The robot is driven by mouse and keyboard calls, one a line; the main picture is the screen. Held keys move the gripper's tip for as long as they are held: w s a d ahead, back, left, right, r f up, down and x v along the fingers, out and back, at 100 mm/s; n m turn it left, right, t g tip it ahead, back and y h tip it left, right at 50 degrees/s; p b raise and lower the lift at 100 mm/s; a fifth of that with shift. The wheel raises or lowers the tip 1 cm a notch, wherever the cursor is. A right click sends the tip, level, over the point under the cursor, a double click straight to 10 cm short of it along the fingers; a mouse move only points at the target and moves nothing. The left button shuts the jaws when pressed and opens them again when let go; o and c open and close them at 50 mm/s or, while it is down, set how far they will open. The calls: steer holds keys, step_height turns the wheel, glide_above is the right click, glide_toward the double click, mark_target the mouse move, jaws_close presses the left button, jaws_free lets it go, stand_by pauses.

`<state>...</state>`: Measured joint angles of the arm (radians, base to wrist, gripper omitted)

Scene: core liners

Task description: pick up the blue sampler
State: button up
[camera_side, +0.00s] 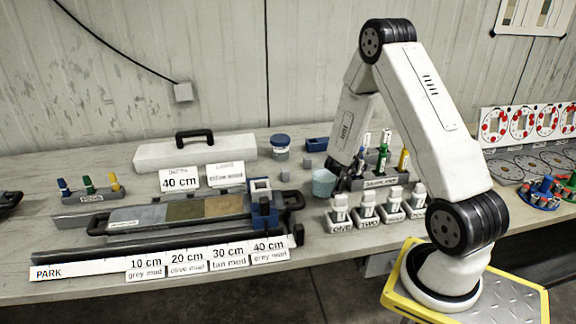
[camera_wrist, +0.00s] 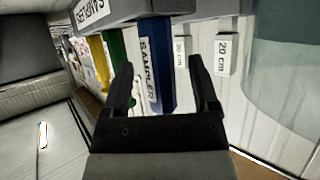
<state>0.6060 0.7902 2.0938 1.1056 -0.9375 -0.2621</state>
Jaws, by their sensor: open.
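The blue sampler (camera_wrist: 155,50) stands out in the wrist view as a blue upright with a white "SAMPLER" label, running up to a grey rack (camera_wrist: 130,12). My gripper (camera_wrist: 160,68) is open, with one dark finger on each side of the blue sampler. I cannot tell whether either finger touches it. Green (camera_wrist: 113,50) and yellow (camera_wrist: 97,55) samplers stand to its left. In the side view my gripper is low at the sampler rack (camera_side: 375,183), mostly hidden by the arm and the samplers, with the green sampler (camera_side: 383,157) and yellow sampler (camera_side: 404,161) beside it.
A pale blue cup (camera_side: 323,183) stands just left of the rack. Several white labelled blocks (camera_side: 367,207) stand in front. White "20 cm" tags (camera_wrist: 227,52) show right of the blue sampler. A core tray (camera_side: 160,215) with a ruler fills the left bench.

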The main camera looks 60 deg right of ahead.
steer(key=shift+d+f, duration=0.1)
steer(key=shift+d, duration=0.05)
stand_by(0.3)
jaws_close()
steer(key=shift+r, duration=5.05)
steer(key=shift+w, duration=0.1)
